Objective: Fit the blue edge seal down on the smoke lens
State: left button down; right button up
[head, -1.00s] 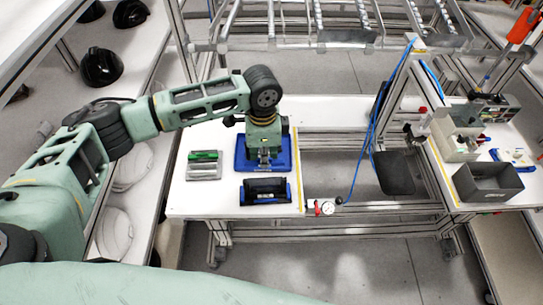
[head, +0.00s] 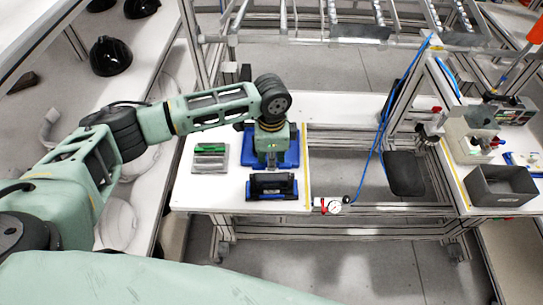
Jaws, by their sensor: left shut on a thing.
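The smoke lens (head: 272,186) is a dark, wide piece with blue at its lower corners, standing near the front edge of the white table. Just behind it lies a blue tray (head: 293,155). My left gripper (head: 271,160) points down over the tray, right behind the lens. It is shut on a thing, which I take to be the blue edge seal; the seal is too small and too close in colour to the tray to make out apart. I cannot tell whether it touches the lens. My right gripper is not in view.
A grey holder with a green strip (head: 210,157) lies left of the tray. A gauge (head: 333,206) sits at the table's front right corner. Blue hoses hang from a frame to the right. A grey bin (head: 500,186) stands on the far right bench. The table's left front is bare.

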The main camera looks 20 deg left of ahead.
pick_arm(q)
jog(key=shift+f, duration=0.65)
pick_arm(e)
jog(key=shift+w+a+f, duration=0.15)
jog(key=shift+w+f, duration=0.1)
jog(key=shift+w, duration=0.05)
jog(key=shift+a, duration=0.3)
pick_arm(q)
jog(key=shift+r, duration=0.1)
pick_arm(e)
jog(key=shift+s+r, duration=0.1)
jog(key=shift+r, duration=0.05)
pick_arm(q)
jog(key=shift+p, duration=0.3)
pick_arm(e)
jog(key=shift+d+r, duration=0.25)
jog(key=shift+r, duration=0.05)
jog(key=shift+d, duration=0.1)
pick_arm(q)
jog(key=shift+p, duration=0.5)
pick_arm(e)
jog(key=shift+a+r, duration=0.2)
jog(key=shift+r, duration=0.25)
pick_arm(q)
jog(key=shift+p, duration=0.3)
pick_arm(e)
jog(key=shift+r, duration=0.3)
